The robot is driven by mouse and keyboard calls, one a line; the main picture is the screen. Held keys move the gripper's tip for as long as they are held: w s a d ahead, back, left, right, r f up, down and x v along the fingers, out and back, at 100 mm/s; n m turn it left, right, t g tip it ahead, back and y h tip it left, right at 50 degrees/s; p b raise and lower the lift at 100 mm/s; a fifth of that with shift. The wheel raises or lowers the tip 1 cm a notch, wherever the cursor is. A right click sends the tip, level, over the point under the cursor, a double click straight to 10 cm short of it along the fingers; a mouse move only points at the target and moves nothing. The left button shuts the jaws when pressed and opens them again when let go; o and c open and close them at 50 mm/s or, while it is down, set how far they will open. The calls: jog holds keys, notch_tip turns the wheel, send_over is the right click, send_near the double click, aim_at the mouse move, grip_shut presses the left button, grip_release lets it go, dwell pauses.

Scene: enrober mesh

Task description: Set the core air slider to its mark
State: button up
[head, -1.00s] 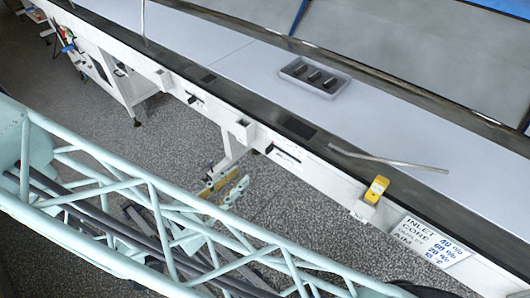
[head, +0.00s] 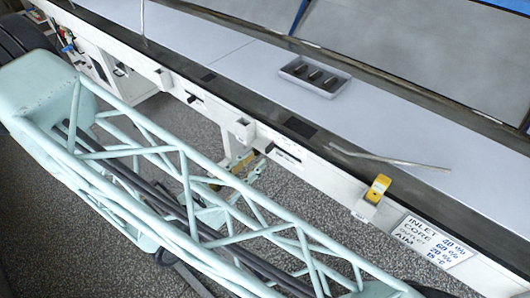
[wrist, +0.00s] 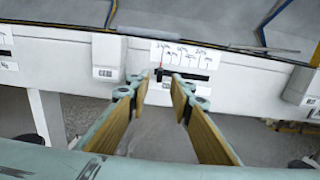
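A black slot with a slider (wrist: 160,74) is in the white side panel in the wrist view, under a white scale label too small to read. Its small knob, with a red line above it, stands near the slot's left end. What seems the same slot (head: 286,153) shows in the head view; I cannot read whether it is the core one. My gripper (wrist: 158,90) is open and empty, its yellow-padded fingers reaching toward the slot with the knob between the tips in the picture; contact cannot be told. In the head view my gripper (head: 240,168) is partly hidden by my arm.
Another slider slot (head: 194,98) lies further left. White boxes (head: 243,130) stick out of the panel beside the slots. A yellow device (head: 378,188) and a sign (head: 432,240) reading CORE 60 % are at right. A grey tray (head: 314,77) lies on the white surface above.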

aim_at(266, 151)
jog(key=shift+b+x, duration=0.4)
jog(key=shift+x, duration=2.6)
grip_shut()
